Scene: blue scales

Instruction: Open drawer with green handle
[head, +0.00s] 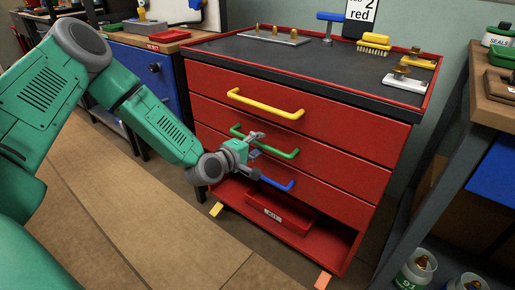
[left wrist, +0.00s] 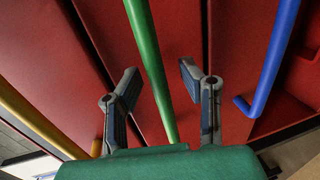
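The red cabinet (head: 320,116) has three drawers with a yellow, a green and a blue handle from top to bottom. The green handle (head: 280,153) is on the middle drawer, and my left gripper (head: 256,144) is in front of it, covering part of the bar. In the left wrist view the green handle (left wrist: 150,65) runs between the two parted fingers (left wrist: 158,90), with a gap on each side. The left gripper is open. The drawers look shut. My right gripper is in neither view.
The yellow handle (head: 265,105) is above and the blue handle (head: 277,185) below; the blue one also shows in the left wrist view (left wrist: 272,60). A red bin (head: 280,215) sits on the open bottom shelf. A bench (head: 495,95) stands close on the right.

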